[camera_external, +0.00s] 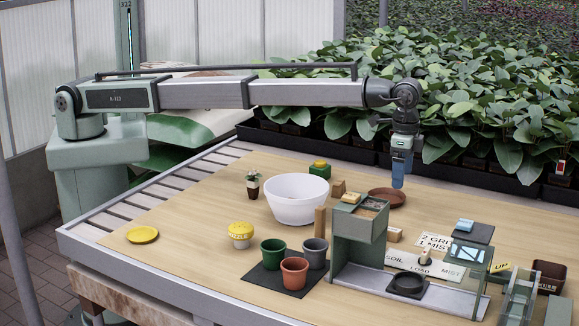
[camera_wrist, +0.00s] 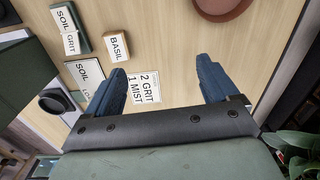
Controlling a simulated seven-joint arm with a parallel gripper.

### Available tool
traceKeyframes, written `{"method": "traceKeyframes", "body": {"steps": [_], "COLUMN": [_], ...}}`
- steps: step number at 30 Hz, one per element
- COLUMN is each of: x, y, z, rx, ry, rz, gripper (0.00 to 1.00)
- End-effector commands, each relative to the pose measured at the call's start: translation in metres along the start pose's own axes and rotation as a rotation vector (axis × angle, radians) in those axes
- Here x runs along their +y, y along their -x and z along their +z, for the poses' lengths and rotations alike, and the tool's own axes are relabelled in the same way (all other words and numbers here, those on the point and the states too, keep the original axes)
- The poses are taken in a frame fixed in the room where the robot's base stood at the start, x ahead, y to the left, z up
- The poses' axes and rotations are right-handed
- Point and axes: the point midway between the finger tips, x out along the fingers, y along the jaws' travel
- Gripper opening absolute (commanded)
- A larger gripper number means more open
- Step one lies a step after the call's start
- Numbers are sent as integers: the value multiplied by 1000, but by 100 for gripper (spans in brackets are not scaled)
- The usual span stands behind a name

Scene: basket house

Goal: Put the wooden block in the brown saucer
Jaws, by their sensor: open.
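The brown saucer (camera_external: 387,197) lies on the table behind the green dispenser stand; in the wrist view the saucer (camera_wrist: 222,8) is cut off by the top edge. A tan block (camera_external: 394,235) lies beside the stand. A light block marked BASIL (camera_wrist: 117,47) shows in the wrist view, apart from my fingers. Another small wooden block (camera_external: 338,187) is right of the white bowl, and a taller upright wooden piece (camera_external: 320,222) stands in front of it. I cannot tell which is the task's block. My gripper (camera_external: 398,184) is open and empty, pointing down above the table near the saucer.
The green dispenser stand (camera_external: 358,222) rises near my gripper. A white bowl (camera_external: 296,200), several pots, a yellow saucer (camera_external: 143,235) and a label card (camera_external: 437,241) are on the table. Leafy plants (camera_external: 460,110) line the back edge. Table is clear right of the brown saucer.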

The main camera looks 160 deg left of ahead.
Motion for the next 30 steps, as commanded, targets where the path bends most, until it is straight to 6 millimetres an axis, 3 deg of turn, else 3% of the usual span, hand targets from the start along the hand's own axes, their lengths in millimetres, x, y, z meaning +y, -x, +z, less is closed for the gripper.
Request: {"method": "traceKeyframes", "body": {"steps": [3,6,20,30], "x": [-24,-34,-14,10], "y": [-4,-6,-3,6], "z": [-2,-4,-7,-7], "rx": [-3,-4,52,202], "ry": [27,1,-457,-1084], "rz": [42,107,269,369], "gripper": [87,87,87,87]}}
